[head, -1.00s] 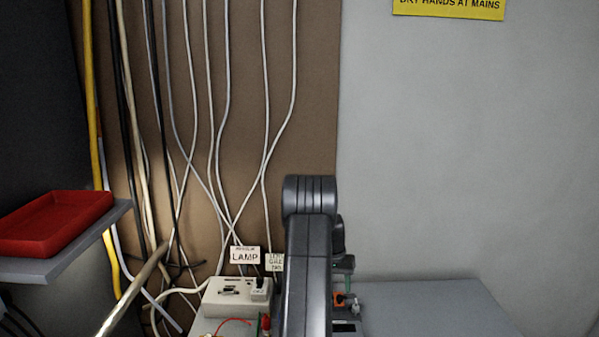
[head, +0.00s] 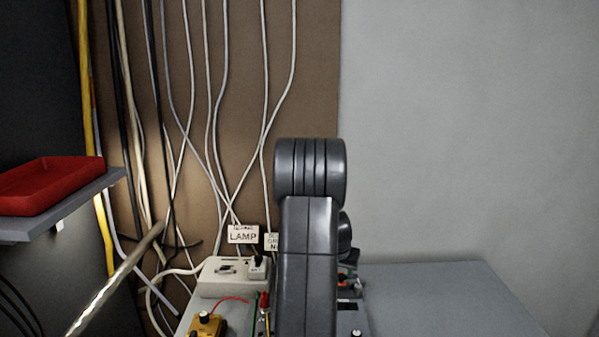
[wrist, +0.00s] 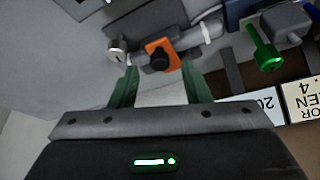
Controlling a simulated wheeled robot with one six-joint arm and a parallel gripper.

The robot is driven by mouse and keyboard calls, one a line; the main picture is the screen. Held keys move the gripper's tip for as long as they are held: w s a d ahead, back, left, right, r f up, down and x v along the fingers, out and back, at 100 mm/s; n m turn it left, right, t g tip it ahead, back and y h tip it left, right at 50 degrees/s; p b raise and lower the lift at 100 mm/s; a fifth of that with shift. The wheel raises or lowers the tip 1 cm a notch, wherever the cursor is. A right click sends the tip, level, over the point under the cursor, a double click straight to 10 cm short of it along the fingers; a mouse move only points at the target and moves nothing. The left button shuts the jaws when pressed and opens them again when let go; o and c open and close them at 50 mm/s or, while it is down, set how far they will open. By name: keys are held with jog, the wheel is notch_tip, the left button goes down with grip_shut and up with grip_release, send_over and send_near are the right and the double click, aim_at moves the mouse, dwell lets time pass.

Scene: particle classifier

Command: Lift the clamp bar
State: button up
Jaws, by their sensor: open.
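In the wrist view my gripper (wrist: 162,88) is open, with its two green fingers apart and nothing between them. Just beyond the fingertips is an orange block with a black knob (wrist: 160,58), on a dark grey bar-like part (wrist: 188,40) that may be the clamp bar; I cannot tell for sure. A white cable piece (wrist: 209,30) lies at its right, and a silver knob (wrist: 117,50) stands at its left. In the head view a bit of the orange part (head: 344,282) shows beside my arm, which hides the gripper and most of this area.
A green lever or pin (wrist: 264,50) stands right of the fingers in the wrist view. The head view shows a beige box (head: 232,277) with a LAMP tag (head: 243,235), a yellow device (head: 206,325), hanging cables and a red tray (head: 50,184). The grey bench (head: 440,300) at right is clear.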

jog(key=v, duration=1.2)
jog(key=shift+f, duration=0.1)
